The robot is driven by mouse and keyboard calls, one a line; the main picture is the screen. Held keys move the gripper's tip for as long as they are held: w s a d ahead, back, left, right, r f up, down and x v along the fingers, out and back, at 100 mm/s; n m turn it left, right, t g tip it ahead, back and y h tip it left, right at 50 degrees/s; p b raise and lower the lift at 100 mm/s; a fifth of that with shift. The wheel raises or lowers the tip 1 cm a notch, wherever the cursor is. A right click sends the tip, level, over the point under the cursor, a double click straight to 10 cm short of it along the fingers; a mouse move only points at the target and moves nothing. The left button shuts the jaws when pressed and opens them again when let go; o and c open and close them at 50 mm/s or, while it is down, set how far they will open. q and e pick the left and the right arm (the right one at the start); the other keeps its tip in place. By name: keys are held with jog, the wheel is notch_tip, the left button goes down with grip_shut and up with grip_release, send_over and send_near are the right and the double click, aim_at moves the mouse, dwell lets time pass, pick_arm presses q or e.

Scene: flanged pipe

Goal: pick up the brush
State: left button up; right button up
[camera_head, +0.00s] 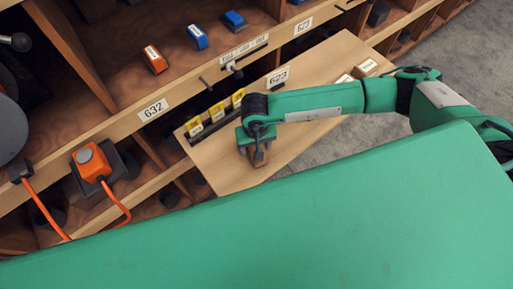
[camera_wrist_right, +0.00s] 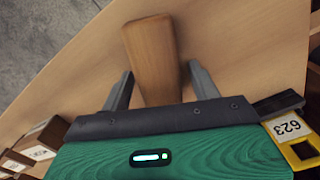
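A brown wooden piece, likely the brush's handle (camera_wrist_right: 152,55), lies over the light wooden board in the right wrist view. No bristles show, so I cannot be sure it is the brush. My right gripper (camera_wrist_right: 160,68) is open, with one grey finger on each side of the piece and narrow gaps between. In the head view my right gripper (camera_head: 259,153) points down over the board, with a little brown wood showing at its fingers. My left gripper is not in view.
The light board (camera_head: 225,176) juts from a wooden shelf rack. Yellow labelled items (camera_head: 217,111) stand along its rack side, and small boxes (camera_head: 365,67) at its far end. An orange device (camera_head: 92,162) with orange cables sits at left. Blue (camera_head: 197,37) and orange blocks lie on a shelf.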

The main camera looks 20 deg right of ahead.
jog(key=c, duration=1.1)
jog(key=shift+r, duration=0.1)
